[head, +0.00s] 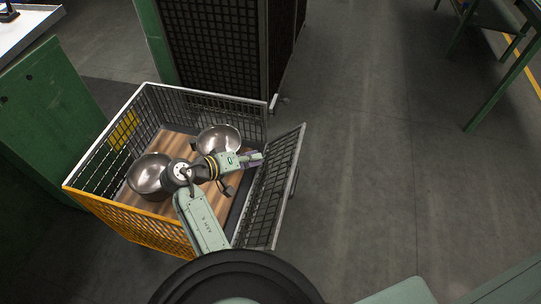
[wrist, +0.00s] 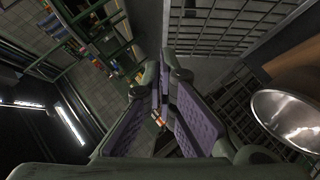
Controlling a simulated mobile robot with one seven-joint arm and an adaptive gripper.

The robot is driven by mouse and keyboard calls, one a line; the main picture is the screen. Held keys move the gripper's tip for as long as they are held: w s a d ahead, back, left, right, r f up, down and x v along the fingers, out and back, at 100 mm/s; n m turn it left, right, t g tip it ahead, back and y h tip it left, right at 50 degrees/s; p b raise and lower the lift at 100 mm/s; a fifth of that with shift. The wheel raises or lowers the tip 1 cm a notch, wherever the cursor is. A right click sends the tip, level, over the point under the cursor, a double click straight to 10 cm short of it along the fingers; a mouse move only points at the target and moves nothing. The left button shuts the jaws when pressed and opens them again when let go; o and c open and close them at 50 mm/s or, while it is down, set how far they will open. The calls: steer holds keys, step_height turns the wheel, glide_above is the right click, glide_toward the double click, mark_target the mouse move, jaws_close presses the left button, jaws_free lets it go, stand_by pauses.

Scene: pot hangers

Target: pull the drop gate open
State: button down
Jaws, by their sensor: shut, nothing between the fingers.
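The drop gate (head: 277,188) is the grey mesh panel on the right side of the wire cart (head: 82,162). Its top edge leans outward to the right, away from the cart's corner post, so it stands partly open. My gripper (head: 258,157) is shut and empty, reaching from inside the cart to the gate's inner face near the top. I cannot tell whether it touches the mesh. In the wrist view the purple-padded fingers (wrist: 163,108) are together with nothing between them, and a mesh panel (wrist: 215,35) fills the upper right.
Two metal pots, one at left (head: 149,175) and one behind (head: 218,139), sit on the cart's wooden floor (head: 160,141). A dark mesh cabinet (head: 217,45) stands behind the cart. A green bench (head: 50,110) is at left. The floor right of the gate is clear.

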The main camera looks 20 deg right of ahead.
steer(key=b, duration=0.6)
glide_above(281, 171)
steer(key=w+a, duration=0.1)
step_height(281, 171, down, 5)
steer(key=shift+s+d+f+b, duration=0.5)
steer(key=shift+s+f+b, duration=0.05)
steer(key=shift+f+b, duration=0.2)
steer(key=shift+s+d+f, duration=0.2)
steer(key=shift+s+d, duration=0.1)
steer(key=shift+d, duration=0.1)
